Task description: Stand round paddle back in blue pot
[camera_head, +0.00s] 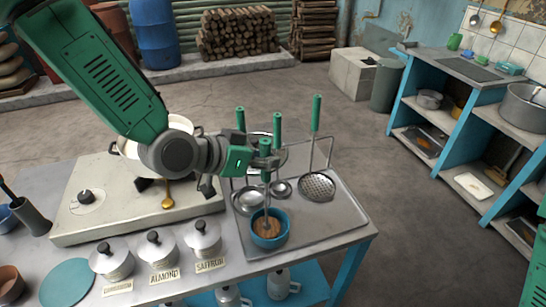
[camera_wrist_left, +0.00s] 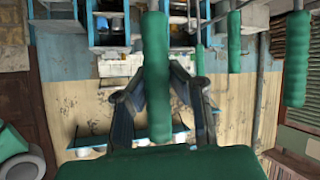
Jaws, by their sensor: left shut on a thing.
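My left gripper (camera_head: 264,162) is shut on the green handle of the round paddle (camera_head: 267,227). In the left wrist view the paddle's handle (camera_wrist_left: 158,75) stands between the two fingers (camera_wrist_left: 160,98). The paddle is about upright, with its brown round end down inside the mouth of the blue pot (camera_head: 271,243). Whether it touches the pot's bottom cannot be told. The pot stands on the front part of the grey tray. My right gripper is not in view.
Ladles and a skimmer (camera_head: 317,187) with green handles hang on a rack just behind the gripper. The grey tray (camera_head: 335,222) is bare to the pot's right. Lidded canisters (camera_head: 204,240) stand left of the pot. A white pot (camera_head: 130,150) sits on the stove (camera_head: 75,225).

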